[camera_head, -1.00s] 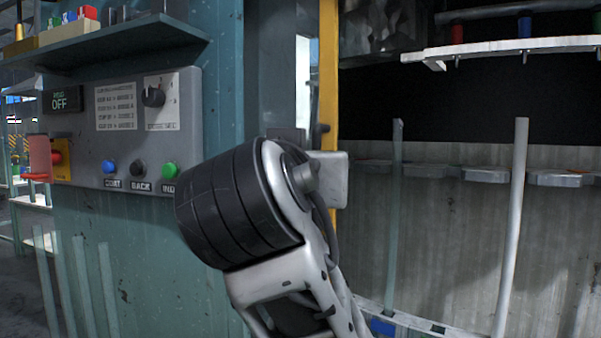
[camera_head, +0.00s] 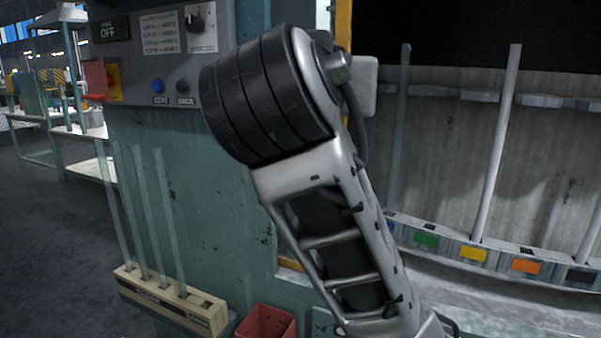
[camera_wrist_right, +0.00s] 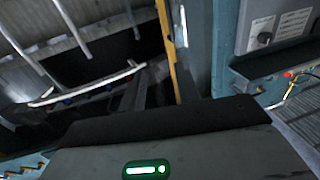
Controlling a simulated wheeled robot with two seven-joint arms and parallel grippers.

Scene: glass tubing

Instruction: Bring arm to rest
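One of my arms rises from the bottom centre of the head view. Its black ringed joint (camera_head: 265,98) is at the top, and its silver frame link (camera_head: 335,215) slants down to the right. The joint stands in front of the teal cabinet. No gripper fingers show in the head view, and my left gripper is out of sight. In the right wrist view, a grey housing of mine with a lit green panel (camera_wrist_right: 147,169) and a dark band fills the bottom. No right fingertips show, so its opening cannot be told.
A control panel (camera_head: 135,60) is on the teal cabinet (camera_head: 205,225). Glass tubes stand in a beige rack (camera_head: 170,300) at lower left, near a red bin (camera_head: 267,324). Tall tubes rise from the row of coloured blocks (camera_head: 473,254) at right. Floor shows at left.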

